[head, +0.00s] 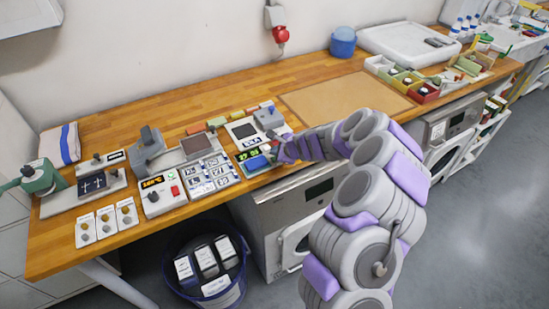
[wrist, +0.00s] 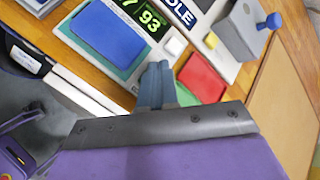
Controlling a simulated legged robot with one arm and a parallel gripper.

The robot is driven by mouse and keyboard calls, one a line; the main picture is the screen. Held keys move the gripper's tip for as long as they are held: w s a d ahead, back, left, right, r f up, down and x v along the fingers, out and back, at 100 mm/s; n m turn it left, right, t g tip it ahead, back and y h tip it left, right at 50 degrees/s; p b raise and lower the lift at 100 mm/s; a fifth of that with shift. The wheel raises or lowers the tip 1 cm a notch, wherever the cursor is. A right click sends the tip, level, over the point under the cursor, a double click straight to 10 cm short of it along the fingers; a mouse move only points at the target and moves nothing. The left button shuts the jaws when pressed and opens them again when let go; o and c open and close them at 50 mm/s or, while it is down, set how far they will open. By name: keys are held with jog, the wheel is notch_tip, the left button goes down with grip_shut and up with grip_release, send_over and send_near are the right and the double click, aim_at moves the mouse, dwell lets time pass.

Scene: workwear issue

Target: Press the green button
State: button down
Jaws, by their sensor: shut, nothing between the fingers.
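In the wrist view, my gripper (wrist: 153,88) is shut and empty, its two blue-grey fingers together. The fingertips are over the near edge of a panel with a large blue pad (wrist: 107,38) and a green-digit display (wrist: 140,25). Just right of the fingers is a green piece (wrist: 186,96), partly hidden by them, with a red pad (wrist: 202,78) beyond it. I cannot tell whether the fingers touch the green piece. In the head view, my gripper (head: 278,156) is at the bench's front edge, right of the blue pad (head: 257,162); no green button shows clearly there.
A grey block with a blue-knobbed lever (wrist: 246,28) stands to the right. A tan mat (head: 345,97) lies right of the panels on the wooden bench. Several other devices stand left, including a red-buttoned box (head: 161,192). A blue bin (head: 205,270) is on the floor below.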

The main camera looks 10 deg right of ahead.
jog(key=shift+r+p, duration=2.25)
jog(key=shift+r, duration=0.35)
jog(key=shift+f, duration=0.15)
jog(key=shift+a+r, duration=0.15)
jog(key=shift+r, duration=0.1)
jog(key=s+a+r+n+g+y, duration=0.3)
jog(key=s+a+r+n, duration=0.7)
jog(key=s+a+r, duration=0.35)
jog(key=s+r+n+g+h, duration=0.1)
jog(key=s+r+n+g, duration=0.15)
jog(key=s, duration=0.45)
jog(key=s+r+n+g, duration=0.1)
jog(key=s+r+n, duration=0.1)
jog(key=s+n, duration=0.35)
jog(key=s+d+n+g+h, duration=0.1)
jog(key=s+d, duration=0.3)
jog(key=s, duration=0.4)
jog(key=s+d+f+n+g+h, duration=0.1)
jog(key=s+d+h, duration=0.2)
jog(key=s, duration=0.6)
jog(key=s+d+n+g+h+b, duration=0.1)
jog(key=s+d+h, duration=0.1)
jog(key=s+d, duration=0.4)
jog(key=s, duration=0.2)
jog(key=shift+s+d+f+h, duration=0.25)
jog(key=shift+s+f+h, duration=0.05)
jog(key=shift+s, duration=0.05)
